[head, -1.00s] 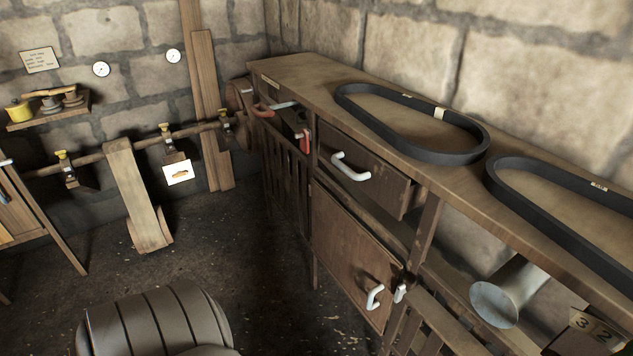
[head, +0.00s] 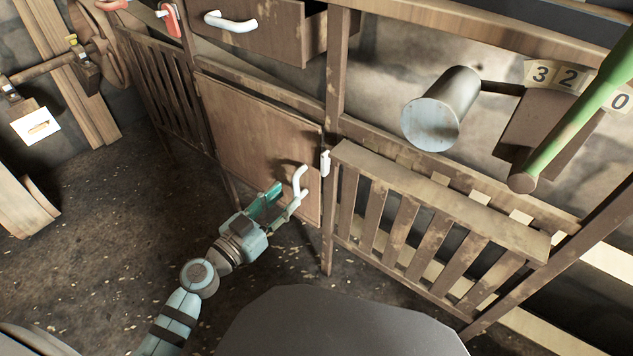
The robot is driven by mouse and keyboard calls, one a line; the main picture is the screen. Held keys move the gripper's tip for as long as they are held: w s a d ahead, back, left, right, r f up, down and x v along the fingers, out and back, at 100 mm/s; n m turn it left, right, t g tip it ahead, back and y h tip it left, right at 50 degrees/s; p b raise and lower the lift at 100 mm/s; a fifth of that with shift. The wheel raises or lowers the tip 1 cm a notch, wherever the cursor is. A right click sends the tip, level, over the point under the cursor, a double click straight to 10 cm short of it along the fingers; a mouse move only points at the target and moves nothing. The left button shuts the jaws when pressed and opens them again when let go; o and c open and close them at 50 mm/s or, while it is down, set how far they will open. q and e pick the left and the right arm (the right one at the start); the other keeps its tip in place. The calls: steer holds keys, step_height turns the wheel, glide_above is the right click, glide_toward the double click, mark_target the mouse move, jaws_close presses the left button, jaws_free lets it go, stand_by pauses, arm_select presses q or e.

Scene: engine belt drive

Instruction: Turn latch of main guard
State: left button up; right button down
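A brown wooden panel door (head: 245,135) stands shut or nearly shut at the middle left. It has a white bar handle (head: 300,179) at its lower right. A small white latch (head: 325,163) sits upright on the frame post at the door's right edge. A slatted wooden guard (head: 440,205) is right of that post. I cannot tell which of the two is the main guard. My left gripper (head: 287,195) has its teal fingers spread beside the white handle, left of and below the latch. Whether it touches the handle is unclear. My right gripper is out of view.
A drawer (head: 265,28) above the door stands partly open. A red-handled latch (head: 171,20) is at upper left. A metal cylinder (head: 437,112), a number box (head: 540,125) and a slanting green rod (head: 580,110) are at right. The floor (head: 130,230) at left is clear.

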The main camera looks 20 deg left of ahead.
mark_target(322, 162)
arm_select(q)
steer(key=x, duration=1.3)
steer(key=shift+w+r+p, duration=0.2)
steer(key=shift+w+p, duration=0.1)
steer(key=shift+c, duration=0.6)
jaws_close()
